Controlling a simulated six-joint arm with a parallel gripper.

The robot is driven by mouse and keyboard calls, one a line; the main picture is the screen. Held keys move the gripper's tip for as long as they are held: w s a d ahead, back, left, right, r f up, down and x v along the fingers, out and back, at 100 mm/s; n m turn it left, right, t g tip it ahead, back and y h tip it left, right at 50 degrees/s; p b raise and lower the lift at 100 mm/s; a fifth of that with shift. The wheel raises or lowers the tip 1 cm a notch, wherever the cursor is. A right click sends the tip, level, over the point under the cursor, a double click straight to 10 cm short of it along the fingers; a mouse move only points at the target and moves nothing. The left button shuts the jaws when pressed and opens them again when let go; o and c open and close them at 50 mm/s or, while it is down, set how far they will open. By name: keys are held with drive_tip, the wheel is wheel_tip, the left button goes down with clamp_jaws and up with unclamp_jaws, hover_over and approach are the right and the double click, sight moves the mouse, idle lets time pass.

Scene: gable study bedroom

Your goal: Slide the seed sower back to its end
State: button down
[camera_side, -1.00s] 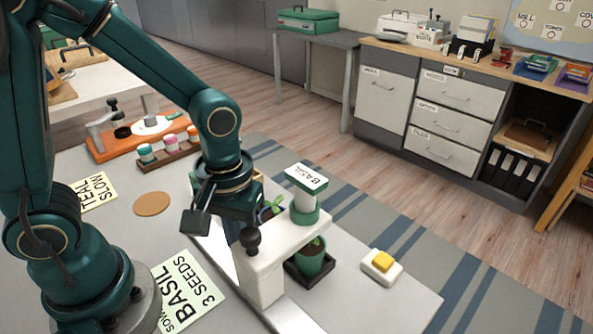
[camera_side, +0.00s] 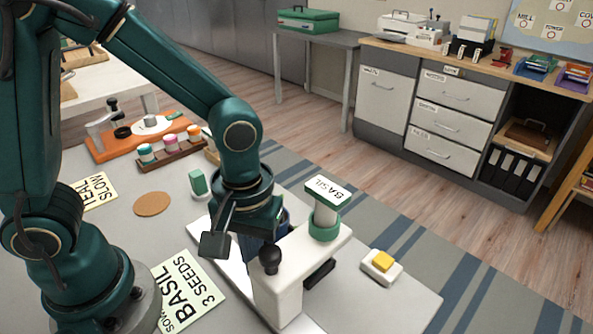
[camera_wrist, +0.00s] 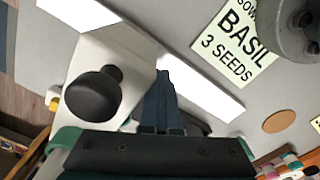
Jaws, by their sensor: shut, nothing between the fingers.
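The seed sower (camera_side: 277,290) is a white carriage with a black knob (camera_side: 270,260) and a green-and-white hopper (camera_side: 325,208) labelled BASIL. It sits across a pale rail on the bench, toward the front. My gripper (camera_wrist: 160,88) is shut and empty. In the wrist view its fingers are pointed down beside the black knob (camera_wrist: 93,94), at the edge of the white body (camera_wrist: 118,52). I cannot tell whether they touch it. In the side view the gripper is just behind and left of the knob, with its fingertips mostly hidden.
A BASIL 3 SEEDS card (camera_side: 180,292) lies left of the sower. A yellow-topped white block (camera_side: 382,264) stands to its right. A cork disc (camera_side: 152,204), a green-topped block (camera_side: 198,183) and a rack of jars (camera_side: 172,151) are farther back. A black tray (camera_side: 319,273) shows beside the sower.

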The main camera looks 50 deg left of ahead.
sight(290, 290)
drive_tip(key=shift+d, duration=3.75)
drive_tip(key=shift+a, duration=1.3)
drive_tip(key=shift+r, duration=6.05)
drive_tip(key=s+a+m+t, duration=0.1)
drive_tip(key=a+m+t, duration=0.1)
drive_tip(key=a, duration=0.4)
drive_tip(key=s+a+f+m+t, duration=0.1)
drive_tip(key=s+a+m+t, duration=0.1)
drive_tip(key=a, duration=0.4)
drive_tip(key=shift+a+m+t, duration=0.15)
drive_tip(key=shift+m+t, duration=0.65)
drive_tip(key=shift+m, duration=0.2)
